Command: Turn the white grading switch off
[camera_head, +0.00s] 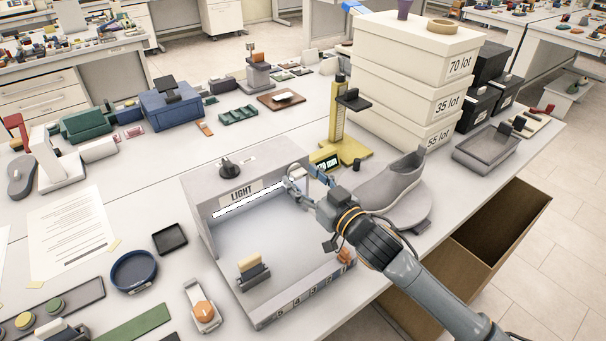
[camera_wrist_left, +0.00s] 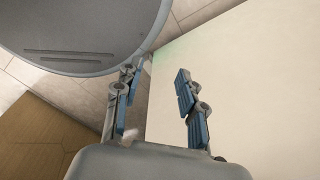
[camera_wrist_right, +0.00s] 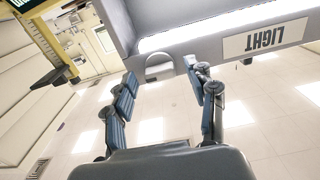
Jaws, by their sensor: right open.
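A grey light box (camera_head: 198,205) stands on the near table; its LIGHT label (camera_head: 240,191) also shows upside down in the right wrist view (camera_wrist_right: 265,39). Its white strip (camera_head: 245,200) is lit. A black knob (camera_head: 229,168) sits on top, and a cream-topped block (camera_head: 252,270) stands on its floor. I cannot tell which part is the white grading switch. My right gripper (camera_head: 293,183) is open at the strip's right end; in its wrist view the fingers (camera_wrist_right: 160,82) flank a small rounded grey part (camera_wrist_right: 159,67). My left gripper (camera_wrist_left: 158,98) is open and empty in its wrist view.
A grey shoe (camera_head: 392,184) stands right of my right gripper. A yellow measuring stand (camera_head: 337,120) is behind it, beside stacked white boxes (camera_head: 393,85). A white device with an orange knob (camera_head: 203,311) and a blue round dish (camera_head: 134,271) lie at left.

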